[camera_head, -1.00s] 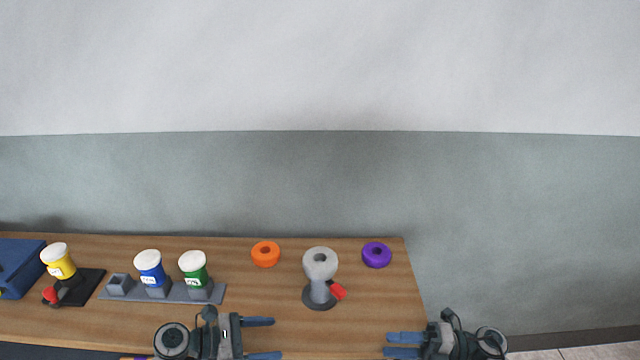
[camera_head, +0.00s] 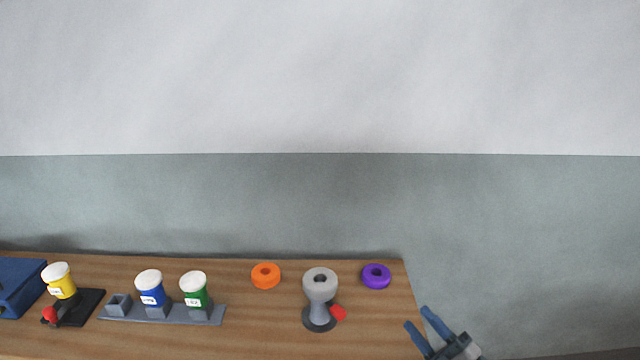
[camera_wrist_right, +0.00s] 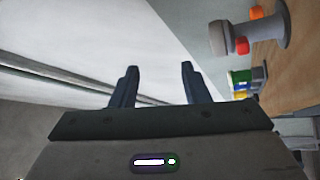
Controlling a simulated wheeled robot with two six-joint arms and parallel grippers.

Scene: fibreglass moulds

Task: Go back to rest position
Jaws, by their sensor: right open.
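My right gripper (camera_head: 424,325) is at the lower right of the head view, just off the table's right edge. Its two blue fingers are apart with nothing between them. The right wrist view shows the same open, empty fingers (camera_wrist_right: 158,80). My left gripper is not in the head view.
The wooden table (camera_head: 250,340) carries a grey pedestal (camera_head: 319,290) with a red part (camera_head: 338,312), an orange ring (camera_head: 265,276), a purple ring (camera_head: 376,276), blue (camera_head: 151,290) and green (camera_head: 195,290) jars in a holder, a yellow jar (camera_head: 61,283) on a black stand and a blue box (camera_head: 18,285).

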